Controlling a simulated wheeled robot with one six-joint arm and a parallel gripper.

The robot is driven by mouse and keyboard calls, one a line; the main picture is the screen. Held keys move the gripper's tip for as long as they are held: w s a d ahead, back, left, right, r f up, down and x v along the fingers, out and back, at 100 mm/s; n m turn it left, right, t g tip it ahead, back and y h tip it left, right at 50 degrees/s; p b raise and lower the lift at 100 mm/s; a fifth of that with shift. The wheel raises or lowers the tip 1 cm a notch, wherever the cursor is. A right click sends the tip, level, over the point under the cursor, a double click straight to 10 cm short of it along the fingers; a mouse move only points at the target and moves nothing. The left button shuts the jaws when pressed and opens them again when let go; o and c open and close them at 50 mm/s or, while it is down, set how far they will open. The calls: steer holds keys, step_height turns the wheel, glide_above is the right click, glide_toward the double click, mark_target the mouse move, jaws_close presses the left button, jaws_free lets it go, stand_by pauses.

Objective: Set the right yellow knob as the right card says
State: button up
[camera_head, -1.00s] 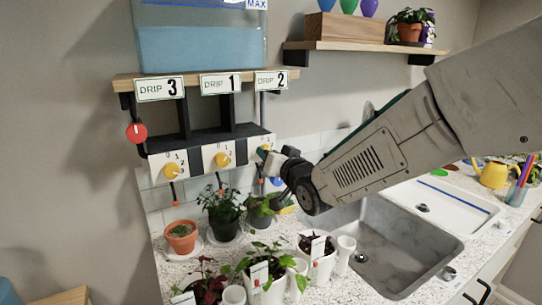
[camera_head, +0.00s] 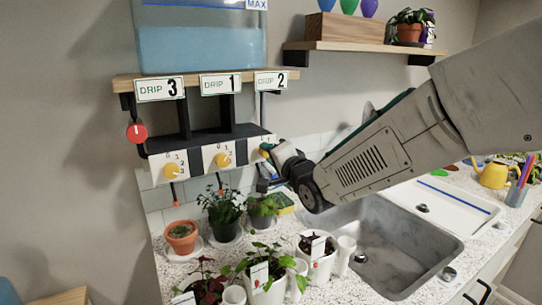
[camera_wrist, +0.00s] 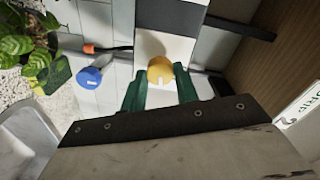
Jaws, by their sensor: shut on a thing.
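The right card (camera_head: 271,80) reads "DRIP 2" and is fixed to the shelf edge. The right yellow knob (camera_head: 264,152) sits on the white panel below it, mostly covered by my gripper. In the wrist view the round yellow knob (camera_wrist: 161,69) lies between the green fingertips of my gripper (camera_wrist: 161,86), which is shut on it. A pale mark shows on the knob's near side. My gripper also shows in the head view (camera_head: 268,153). The knob's exact setting is hard to read.
The middle (camera_head: 222,160) and left (camera_head: 172,171) yellow knobs are on the same panel, under cards "DRIP 1" (camera_head: 221,83) and "DRIP 3" (camera_head: 160,88). Potted plants (camera_head: 224,215) stand below; the sink (camera_head: 385,245) is right.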

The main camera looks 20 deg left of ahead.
steer(key=shift+f+m, duration=0.15)
steer(key=shift+m, duration=0.25)
steer(key=o, duration=1)
steer(key=shift+s, duration=0.1)
steer(key=v, duration=0.8)
